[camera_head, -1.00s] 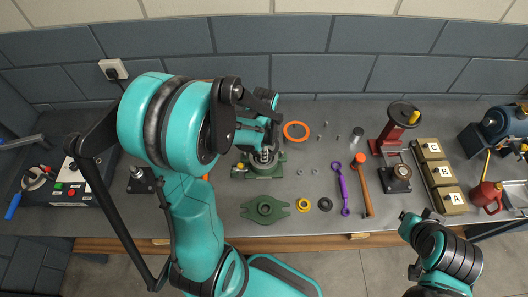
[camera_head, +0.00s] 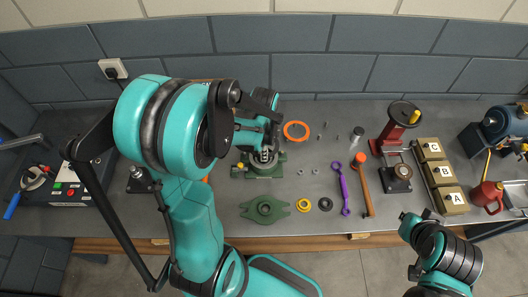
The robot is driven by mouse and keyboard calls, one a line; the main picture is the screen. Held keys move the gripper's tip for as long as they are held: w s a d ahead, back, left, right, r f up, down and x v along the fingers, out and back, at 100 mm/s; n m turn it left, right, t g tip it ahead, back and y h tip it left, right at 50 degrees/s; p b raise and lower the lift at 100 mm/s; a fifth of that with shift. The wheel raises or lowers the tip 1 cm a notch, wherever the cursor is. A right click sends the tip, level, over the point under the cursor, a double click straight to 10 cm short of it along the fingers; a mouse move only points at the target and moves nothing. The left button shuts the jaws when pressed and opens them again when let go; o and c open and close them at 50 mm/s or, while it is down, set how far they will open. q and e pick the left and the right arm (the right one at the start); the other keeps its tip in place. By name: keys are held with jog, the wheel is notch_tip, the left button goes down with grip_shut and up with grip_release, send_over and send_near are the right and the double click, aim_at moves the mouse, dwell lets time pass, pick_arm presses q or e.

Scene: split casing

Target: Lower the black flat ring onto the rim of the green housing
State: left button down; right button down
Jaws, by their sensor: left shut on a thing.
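The green housing (camera_head: 240,172) stands on the bench left of the middle, with a round grey opening partly hidden by my left arm. My left gripper (camera_head: 265,151) points down just over this opening. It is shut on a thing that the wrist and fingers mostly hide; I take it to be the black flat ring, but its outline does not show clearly. I cannot tell whether it touches the rim. My right arm shows at the lower right, off the bench, but its gripper cannot be made out.
A green flanged cover (camera_head: 265,209), a yellow ring (camera_head: 304,205) and a small black ring (camera_head: 325,204) lie in front. A purple wrench (camera_head: 342,188), an orange-handled hammer (camera_head: 363,186) and a red press (camera_head: 392,133) are further right.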

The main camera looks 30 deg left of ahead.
aim_at(264, 167)
pick_arm(q)
jog(key=shift+f, duration=0.15)
jog(key=shift+f+b, duration=3.25)
jog(key=shift+f, duration=0.05)
jog(key=shift+f, duration=0.1)
jog(key=c, duration=1.5)
grip_release()
notch_tip(264, 167, up, 11)
jog(key=p, duration=0.8)
jog(key=shift+f, duration=0.1)
jog(key=shift+f, duration=0.1)
